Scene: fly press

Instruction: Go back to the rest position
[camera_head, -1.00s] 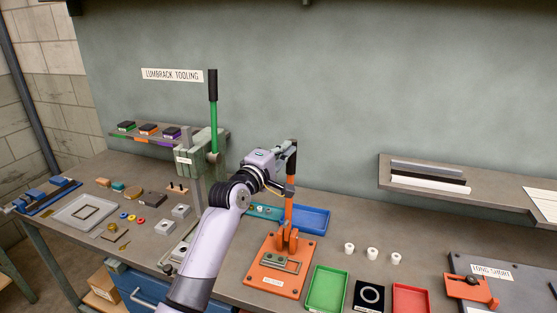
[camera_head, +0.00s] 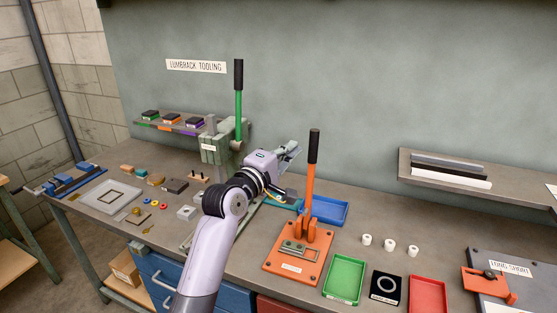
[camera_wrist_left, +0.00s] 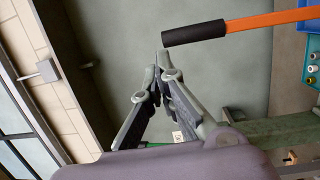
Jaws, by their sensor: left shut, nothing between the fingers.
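My left gripper (camera_head: 291,149) is above the bench, just left of the orange press lever (camera_head: 313,147). Its fingers are shut with nothing between them. The wrist view shows the closed fingertips (camera_wrist_left: 162,72) near the black grip of the lever (camera_wrist_left: 195,34), apparently apart from it. The lever stands nearly upright on the orange press base (camera_head: 298,265). My left arm covers part of the bench between the green-lever press (camera_head: 238,110) and the orange press. My right gripper is not in view.
A blue tray (camera_head: 327,214) sits behind the orange press. A green tray (camera_head: 344,279), a black ring plate (camera_head: 386,287) and a red tray (camera_head: 428,294) stand right, with white bushings (camera_head: 390,246) behind. A shelf (camera_head: 420,185) juts from the wall.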

